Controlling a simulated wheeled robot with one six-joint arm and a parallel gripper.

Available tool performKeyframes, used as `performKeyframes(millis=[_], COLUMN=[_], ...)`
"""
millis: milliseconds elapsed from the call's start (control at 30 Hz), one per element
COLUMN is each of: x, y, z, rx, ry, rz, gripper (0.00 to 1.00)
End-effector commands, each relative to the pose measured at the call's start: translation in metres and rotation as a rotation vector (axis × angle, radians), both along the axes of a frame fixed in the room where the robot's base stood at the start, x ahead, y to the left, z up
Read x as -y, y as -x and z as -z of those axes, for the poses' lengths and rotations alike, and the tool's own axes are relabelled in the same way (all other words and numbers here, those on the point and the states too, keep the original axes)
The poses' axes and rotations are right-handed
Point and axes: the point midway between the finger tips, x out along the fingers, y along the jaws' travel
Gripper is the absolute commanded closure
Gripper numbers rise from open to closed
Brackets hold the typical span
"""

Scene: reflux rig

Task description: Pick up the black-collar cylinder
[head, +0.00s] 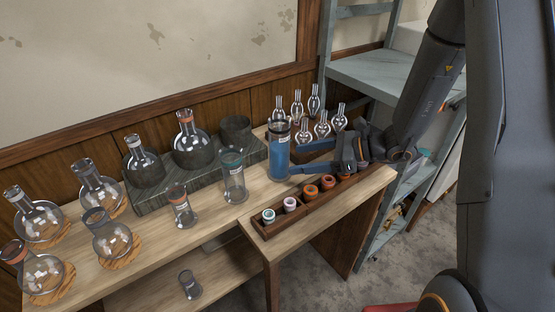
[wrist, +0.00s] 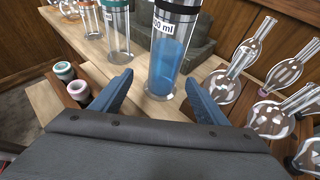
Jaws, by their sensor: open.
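The black-collar cylinder (head: 279,153) is a clear glass vessel with blue liquid, standing upright on the wooden bench. In the wrist view the cylinder (wrist: 171,52) shows a dark collar near its top and a white volume label. My gripper (head: 296,158) is open and reaches toward it from the right in the head view. In the wrist view my gripper's blue fingers (wrist: 158,82) point at the cylinder, one tip to each side of its lower part. I see no contact, and I cannot tell how far the cylinder lies between the tips.
A teal-collar cylinder (head: 234,178) stands left of it, and an orange-collar one (head: 181,206) farther left. Several glass bulbs (wrist: 270,118) stand close to my right finger. A wooden rack (head: 300,213) of coloured rings lies in front. A dark stone step (head: 155,200) carries flasks behind.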

Motion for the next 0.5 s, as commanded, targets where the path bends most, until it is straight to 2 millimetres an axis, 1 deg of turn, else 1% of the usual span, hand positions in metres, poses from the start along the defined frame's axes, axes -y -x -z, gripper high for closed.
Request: performKeyframes(millis=[33, 133, 367, 500], x=[0.000, -0.006, -0.027, -0.045], y=[-0.004, -0.008, -0.013, -0.019], z=[0.005, 0.009, 0.016, 0.021], rx=[0.000, 0.000, 0.000, 0.000], ry=[-0.002, -0.004, -0.003, -0.002], rz=[0.009, 0.016, 0.012, 0.011], gripper=[0.32, 0.32, 0.32, 0.32])
